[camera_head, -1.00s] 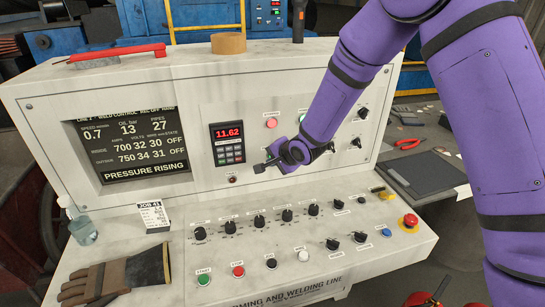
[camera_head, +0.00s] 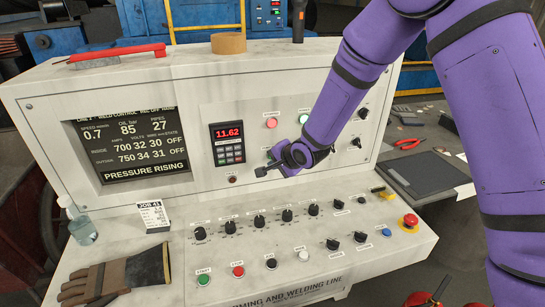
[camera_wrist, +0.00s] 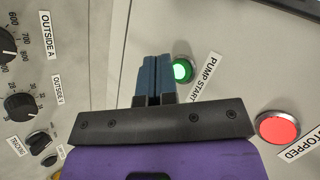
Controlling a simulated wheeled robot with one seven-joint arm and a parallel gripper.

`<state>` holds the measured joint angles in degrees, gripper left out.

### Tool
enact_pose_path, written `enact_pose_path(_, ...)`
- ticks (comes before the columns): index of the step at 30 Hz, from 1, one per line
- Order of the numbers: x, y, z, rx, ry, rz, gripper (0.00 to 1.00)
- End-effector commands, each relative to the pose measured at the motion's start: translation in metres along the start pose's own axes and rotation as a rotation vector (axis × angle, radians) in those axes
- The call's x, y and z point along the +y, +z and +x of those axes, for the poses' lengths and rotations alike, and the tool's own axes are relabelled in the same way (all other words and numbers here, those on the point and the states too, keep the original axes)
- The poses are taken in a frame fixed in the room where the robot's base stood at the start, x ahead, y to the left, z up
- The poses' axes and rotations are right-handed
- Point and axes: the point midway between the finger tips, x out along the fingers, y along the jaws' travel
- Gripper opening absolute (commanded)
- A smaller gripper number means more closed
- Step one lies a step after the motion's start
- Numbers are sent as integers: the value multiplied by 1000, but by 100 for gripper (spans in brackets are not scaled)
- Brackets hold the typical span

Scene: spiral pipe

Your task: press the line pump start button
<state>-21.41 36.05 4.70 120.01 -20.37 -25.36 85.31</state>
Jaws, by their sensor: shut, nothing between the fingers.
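The pump start button (camera_wrist: 183,71) is green and lit, with a metal ring and a "PUMP START" label (camera_wrist: 203,76) beside it. In the wrist view it shows just right of my gripper's fingertips (camera_wrist: 154,60), which cover its left edge. I cannot tell whether they touch it. My gripper is shut and empty. In the head view my gripper (camera_head: 261,171) is in front of the console's upright panel, below the keypad's right side, and largely hides the button. The display (camera_head: 132,140) reads oil 85 bar and "PRESSURE RISING".
A red lit button (camera_wrist: 278,129), its label ending in "STOPPED", is to the right in the wrist view. Black knobs (camera_head: 260,221) line the desk below my gripper. A red emergency stop (camera_head: 410,221) stands at the desk's right end. A glove (camera_head: 115,278) lies at the left.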

Motion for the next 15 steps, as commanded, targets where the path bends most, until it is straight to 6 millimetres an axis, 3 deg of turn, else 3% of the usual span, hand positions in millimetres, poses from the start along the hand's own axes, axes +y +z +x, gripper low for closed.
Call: enact_pose_path(15, 18, 18, -25, -1, 1, 0, 0)
